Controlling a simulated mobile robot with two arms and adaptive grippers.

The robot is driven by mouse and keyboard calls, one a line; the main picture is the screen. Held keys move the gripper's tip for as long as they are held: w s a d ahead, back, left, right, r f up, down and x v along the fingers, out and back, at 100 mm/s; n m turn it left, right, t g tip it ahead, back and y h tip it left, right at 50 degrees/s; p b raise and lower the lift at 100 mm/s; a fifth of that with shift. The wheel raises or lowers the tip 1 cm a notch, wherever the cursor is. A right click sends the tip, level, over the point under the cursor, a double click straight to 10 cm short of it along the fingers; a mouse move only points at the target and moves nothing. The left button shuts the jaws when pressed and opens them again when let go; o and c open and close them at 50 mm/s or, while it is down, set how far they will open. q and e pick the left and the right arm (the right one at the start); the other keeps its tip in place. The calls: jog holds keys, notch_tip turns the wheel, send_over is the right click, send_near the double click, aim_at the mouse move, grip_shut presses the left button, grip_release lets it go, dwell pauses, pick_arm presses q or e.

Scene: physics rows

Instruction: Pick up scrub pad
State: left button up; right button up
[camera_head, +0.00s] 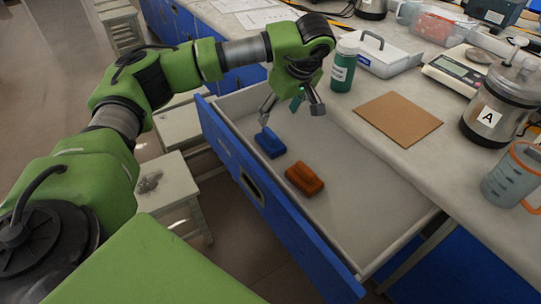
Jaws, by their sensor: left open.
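Two small blocks lie in the open drawer (345,205): a blue one (270,143) and an orange-brown one (304,178) with a raised top, nearer to me. Either could be the scrub pad; I cannot tell which. My left gripper (291,115) is over the far end of the drawer, fingers spread and pointing down. Its left fingertip is close above the blue block in the picture; whether they touch is unclear. A small teal piece (297,103) shows between the fingers; I cannot tell what it is. My right gripper is out of view.
The counter right of the drawer holds a green bottle (344,66), a white box with a handle (382,56), a brown board (398,119), a scale (464,68), a metal jar marked A (492,112) and a measuring jug (511,177). Stools (172,187) stand left of the drawer.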

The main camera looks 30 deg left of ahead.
aim_at(272, 134)
pick_arm(q)
jog(key=b+x, duration=0.1)
jog(key=x, duration=0.8)
jog(key=shift+d+f+b, duration=0.1)
jog(key=shift+f+b, duration=0.2)
jog(key=shift+f, duration=0.05)
jog(key=x, duration=0.3)
jog(key=b+x, duration=0.1)
jog(key=x, duration=0.1)
jog(key=shift+w+f, duration=0.3)
jog(key=shift+w, duration=0.05)
jog(key=c, duration=1.2)
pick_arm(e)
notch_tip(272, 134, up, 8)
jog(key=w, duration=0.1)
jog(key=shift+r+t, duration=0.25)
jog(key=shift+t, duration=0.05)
